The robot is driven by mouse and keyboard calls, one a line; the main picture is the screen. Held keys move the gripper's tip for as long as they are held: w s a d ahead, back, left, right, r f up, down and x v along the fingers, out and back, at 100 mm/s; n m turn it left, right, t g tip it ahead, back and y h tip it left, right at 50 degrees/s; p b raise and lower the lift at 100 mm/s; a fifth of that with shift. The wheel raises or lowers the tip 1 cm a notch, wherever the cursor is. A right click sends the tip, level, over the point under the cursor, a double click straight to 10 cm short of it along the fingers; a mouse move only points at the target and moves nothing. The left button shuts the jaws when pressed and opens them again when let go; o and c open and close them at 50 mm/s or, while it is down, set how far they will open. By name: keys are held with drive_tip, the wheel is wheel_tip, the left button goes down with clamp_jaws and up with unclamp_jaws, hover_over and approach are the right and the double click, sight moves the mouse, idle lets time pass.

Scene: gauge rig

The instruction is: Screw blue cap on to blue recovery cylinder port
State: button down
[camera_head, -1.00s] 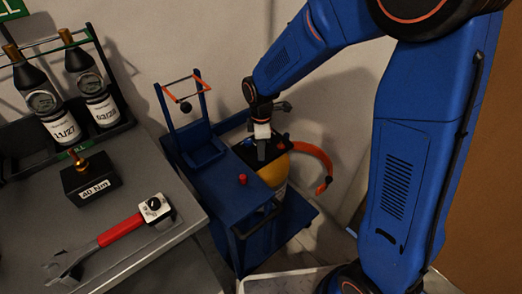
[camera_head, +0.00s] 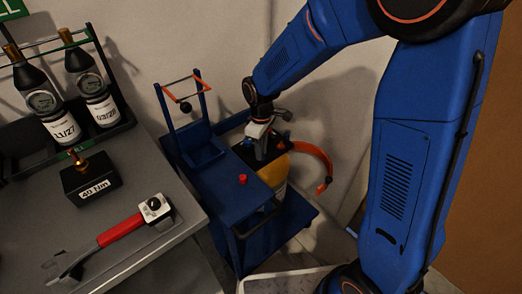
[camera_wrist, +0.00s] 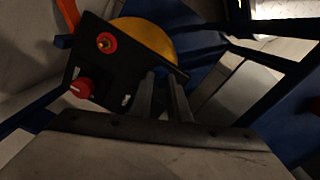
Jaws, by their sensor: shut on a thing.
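The yellow recovery cylinder (camera_head: 273,174) stands on the blue cart, with a black top plate (camera_wrist: 88,66) on it. My gripper (camera_head: 260,156) points down at this plate and also shows in the wrist view (camera_wrist: 162,78). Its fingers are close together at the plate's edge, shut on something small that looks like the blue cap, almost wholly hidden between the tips. The blue port cannot be made out beneath them. On the plate, a red port with a brass centre (camera_wrist: 106,43) and a red knob (camera_wrist: 80,88) lie to the left of the fingers in the wrist view.
An orange hose (camera_head: 322,160) curves out right of the cylinder. A grey table (camera_head: 120,225) at left holds a red-handled wrench (camera_head: 120,230), a black block with a brass fitting (camera_head: 90,182) and racked bottles (camera_head: 85,75).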

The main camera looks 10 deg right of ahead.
drive_tip(key=shift+m, duration=0.3)
drive_tip(key=m, duration=0.4)
drive_tip(key=shift+m, duration=0.4)
drive_tip(key=shift+m, duration=0.7)
drive_tip(key=m, duration=0.3)
drive_tip(key=shift+m, duration=0.4)
drive_tip(key=shift+m, duration=1.4)
